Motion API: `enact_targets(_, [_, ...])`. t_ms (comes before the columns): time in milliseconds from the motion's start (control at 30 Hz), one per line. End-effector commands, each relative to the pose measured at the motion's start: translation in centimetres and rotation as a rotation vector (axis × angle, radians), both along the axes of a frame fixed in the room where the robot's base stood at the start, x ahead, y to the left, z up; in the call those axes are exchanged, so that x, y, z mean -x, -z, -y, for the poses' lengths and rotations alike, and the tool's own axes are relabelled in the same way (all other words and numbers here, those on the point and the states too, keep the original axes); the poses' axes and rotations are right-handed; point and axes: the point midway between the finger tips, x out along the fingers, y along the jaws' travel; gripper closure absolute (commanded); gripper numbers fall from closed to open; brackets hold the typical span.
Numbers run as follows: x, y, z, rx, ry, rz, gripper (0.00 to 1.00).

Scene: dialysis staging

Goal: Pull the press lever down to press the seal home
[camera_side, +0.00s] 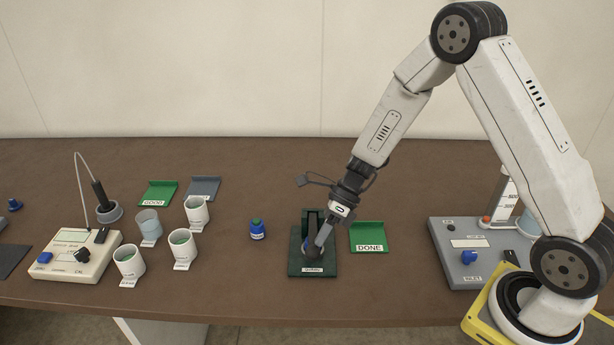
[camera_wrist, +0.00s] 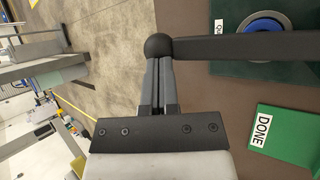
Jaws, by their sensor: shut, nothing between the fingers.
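The press has a dark green base (camera_side: 298,264) and an upright at its back. Its dark lever (camera_side: 311,224) also shows in the wrist view (camera_wrist: 240,46), running right from a black ball knob (camera_wrist: 159,46). In the side view the knob end sits low, toward the front of the base. A blue round part (camera_wrist: 262,27) shows beside the lever on the press and is partly hidden. My gripper (camera_side: 321,239) is shut and empty. In the wrist view its fingertips (camera_wrist: 159,62) are at the knob; I cannot tell whether they touch it.
A green DONE tray (camera_side: 369,237) lies right of the press. Several white cups (camera_side: 183,250) and a meter (camera_side: 76,257) are further left. A grey machine (camera_side: 455,265) stands at right.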

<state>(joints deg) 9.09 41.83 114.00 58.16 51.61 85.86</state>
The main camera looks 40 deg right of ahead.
Motion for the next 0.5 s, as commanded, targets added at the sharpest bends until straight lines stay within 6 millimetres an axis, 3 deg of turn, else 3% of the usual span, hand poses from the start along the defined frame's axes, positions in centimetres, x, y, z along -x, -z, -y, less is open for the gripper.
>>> enact_targets(267, [0.1,0.3,-0.2,0.015,0.001,0.016,1.00])
enact_targets(500, [0.6,1.8,-0.6,0.082,-0.001,0.081,1.00])
